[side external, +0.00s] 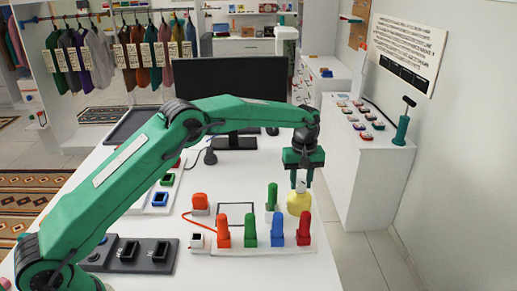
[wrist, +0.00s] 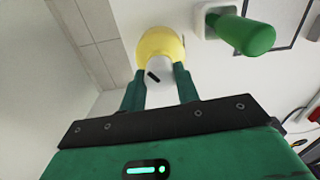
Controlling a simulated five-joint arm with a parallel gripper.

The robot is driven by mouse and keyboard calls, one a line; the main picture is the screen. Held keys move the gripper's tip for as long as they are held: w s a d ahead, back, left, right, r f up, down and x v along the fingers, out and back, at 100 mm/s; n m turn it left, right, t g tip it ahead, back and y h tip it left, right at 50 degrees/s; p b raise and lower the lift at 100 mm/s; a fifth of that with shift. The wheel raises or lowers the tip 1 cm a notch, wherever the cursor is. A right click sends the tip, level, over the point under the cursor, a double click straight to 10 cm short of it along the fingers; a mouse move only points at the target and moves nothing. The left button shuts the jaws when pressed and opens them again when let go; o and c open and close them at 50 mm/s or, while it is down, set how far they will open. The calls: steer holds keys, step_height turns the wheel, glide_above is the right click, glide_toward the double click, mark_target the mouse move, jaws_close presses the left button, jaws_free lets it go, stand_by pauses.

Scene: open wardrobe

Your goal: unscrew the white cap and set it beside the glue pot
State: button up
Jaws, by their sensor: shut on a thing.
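The glue pot (side external: 299,203) is a rounded yellow pot near the right edge of the white table. Its white cap (side external: 300,186) sits at its top. My gripper (side external: 302,178) points down over the pot with its fingers closed on the cap. In the wrist view the yellow pot (wrist: 161,43) shows beyond the fingertips, and the white cap (wrist: 158,68), with a small dark mark, lies between the two green fingers (wrist: 158,84). Cap and pot appear to touch; I cannot tell whether the cap is loose.
A green upright handle (side external: 271,196) stands just left of the pot and shows close by in the wrist view (wrist: 246,33). A row of orange, green, blue and red handles (side external: 250,230) stands in front. A monitor (side external: 232,85) stands behind. The table's right edge is close.

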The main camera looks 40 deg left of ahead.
steer(key=shift+d, duration=0.1)
steer(key=o, duration=1.1)
steer(key=shift+c, duration=0.4)
steer(key=m, duration=0.3)
steer(key=shift+m, duration=0.4)
steer(key=m, duration=0.4)
steer(key=shift+m, duration=0.3)
steer(key=m, duration=0.4)
steer(key=shift+m, duration=2.3)
